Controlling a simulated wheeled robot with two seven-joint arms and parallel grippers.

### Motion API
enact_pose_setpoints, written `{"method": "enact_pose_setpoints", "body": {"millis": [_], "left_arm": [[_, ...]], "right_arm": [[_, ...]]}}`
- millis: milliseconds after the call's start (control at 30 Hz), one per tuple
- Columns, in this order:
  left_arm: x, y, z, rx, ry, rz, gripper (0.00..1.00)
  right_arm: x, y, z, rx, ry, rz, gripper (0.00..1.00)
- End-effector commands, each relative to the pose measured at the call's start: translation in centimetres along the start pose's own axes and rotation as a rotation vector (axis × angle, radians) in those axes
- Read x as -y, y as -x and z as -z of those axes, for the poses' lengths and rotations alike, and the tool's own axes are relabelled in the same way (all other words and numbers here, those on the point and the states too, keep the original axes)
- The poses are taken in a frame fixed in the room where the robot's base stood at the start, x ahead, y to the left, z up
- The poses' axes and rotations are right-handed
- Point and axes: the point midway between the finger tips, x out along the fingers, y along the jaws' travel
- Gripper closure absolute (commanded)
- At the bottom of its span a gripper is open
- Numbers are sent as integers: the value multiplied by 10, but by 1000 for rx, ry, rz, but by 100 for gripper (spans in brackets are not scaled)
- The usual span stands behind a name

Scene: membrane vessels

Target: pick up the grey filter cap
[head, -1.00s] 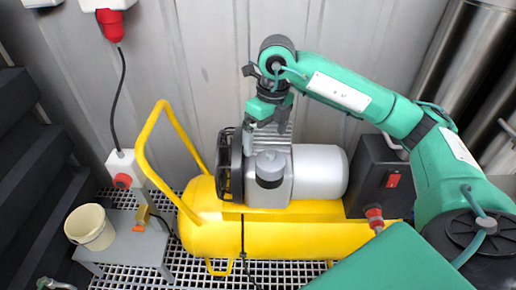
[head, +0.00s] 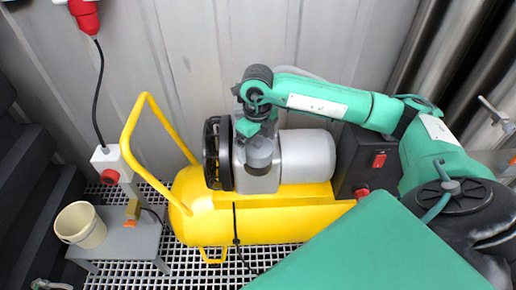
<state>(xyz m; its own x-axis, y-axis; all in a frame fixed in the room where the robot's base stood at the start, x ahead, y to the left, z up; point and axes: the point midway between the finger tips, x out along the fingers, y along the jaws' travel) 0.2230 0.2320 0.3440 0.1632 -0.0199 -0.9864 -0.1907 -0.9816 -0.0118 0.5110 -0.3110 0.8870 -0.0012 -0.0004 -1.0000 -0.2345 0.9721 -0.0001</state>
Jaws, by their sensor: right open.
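The grey filter cap (head: 259,149) is a short dark grey cylinder standing upright on the lighter grey pump block (head: 257,181) of the yellow compressor. My right gripper (head: 249,136) is open and points down at the cap's upper left edge. Its fingertips are small and partly lost against the block, so I cannot tell whether they touch the cap or straddle it. The cap still sits on the block. My left gripper is not in view.
The yellow tank (head: 270,223) and its handle (head: 128,137) stand left and below. A black fan guard (head: 212,153) is close left of the cap, a silver motor (head: 308,157) close right. A bucket (head: 81,225) stands on a grey bench (head: 125,238). A metal wall is behind.

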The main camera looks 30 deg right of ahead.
Motion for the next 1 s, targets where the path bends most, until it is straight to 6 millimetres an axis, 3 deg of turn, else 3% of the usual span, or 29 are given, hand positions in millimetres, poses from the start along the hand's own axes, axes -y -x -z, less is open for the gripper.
{"method": "enact_pose_setpoints", "body": {"millis": [133,400,433,667,1000], "left_arm": [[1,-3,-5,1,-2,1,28],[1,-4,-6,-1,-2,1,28],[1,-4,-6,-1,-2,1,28],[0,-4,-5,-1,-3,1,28],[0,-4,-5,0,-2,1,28]], "right_arm": [[0,-18,0,-2,-1,-1,0],[0,-22,0,2,0,0,0],[0,-22,0,2,0,0,2],[0,-22,0,1,0,0,47],[0,-19,-1,2,0,0,51]]}}
